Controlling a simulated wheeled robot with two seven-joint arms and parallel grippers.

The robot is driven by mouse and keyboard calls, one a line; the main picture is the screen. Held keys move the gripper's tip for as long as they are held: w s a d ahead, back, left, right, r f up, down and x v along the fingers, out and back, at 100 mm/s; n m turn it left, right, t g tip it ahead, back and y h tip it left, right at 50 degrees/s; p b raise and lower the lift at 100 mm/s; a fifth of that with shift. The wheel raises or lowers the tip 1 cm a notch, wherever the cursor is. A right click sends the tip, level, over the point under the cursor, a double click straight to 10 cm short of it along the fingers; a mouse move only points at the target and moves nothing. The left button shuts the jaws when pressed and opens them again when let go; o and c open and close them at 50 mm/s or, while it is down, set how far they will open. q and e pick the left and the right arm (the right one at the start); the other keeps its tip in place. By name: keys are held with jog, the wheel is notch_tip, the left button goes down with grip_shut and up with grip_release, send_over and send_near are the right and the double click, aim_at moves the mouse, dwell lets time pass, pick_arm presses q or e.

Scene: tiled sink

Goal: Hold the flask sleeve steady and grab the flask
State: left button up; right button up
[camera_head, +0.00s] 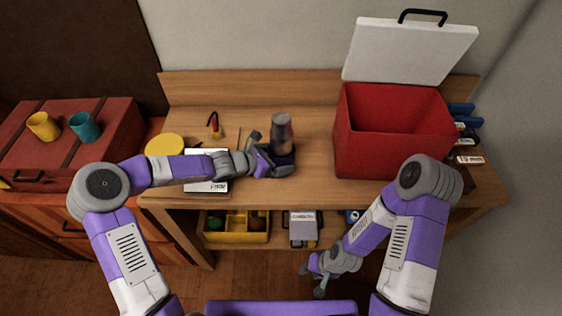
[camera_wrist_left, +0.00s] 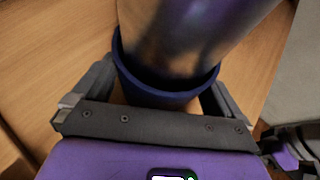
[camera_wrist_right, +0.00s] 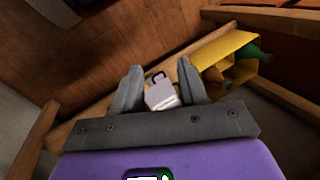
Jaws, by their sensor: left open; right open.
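The metallic grey flask (camera_head: 282,131) stands upright in the dark blue flask sleeve (camera_head: 284,156) on the wooden table. In the left wrist view the flask (camera_wrist_left: 185,35) rises out of the round rim of the sleeve (camera_wrist_left: 165,92). My left gripper (camera_head: 268,155) is open at the sleeve, with one finger on each side of it. Whether the fingers touch it is not clear. My right gripper (camera_head: 318,279) is open and empty, low in front of the table's lower shelf and well away from the flask.
A large red cooler box (camera_head: 385,155) with its white lid open stands right of the flask. A white box (camera_head: 207,184) and yellow round item (camera_head: 164,145) lie left. The lower shelf holds a yellow bin (camera_head: 236,237) and a white-grey container (camera_head: 303,228).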

pick_arm(q)
jog(key=shift+w+d+f, duration=0.1)
jog(key=shift+d+f, duration=0.05)
jog(key=shift+d, duration=0.05)
jog(key=shift+c, duration=0.3)
jog(key=c, duration=0.4)
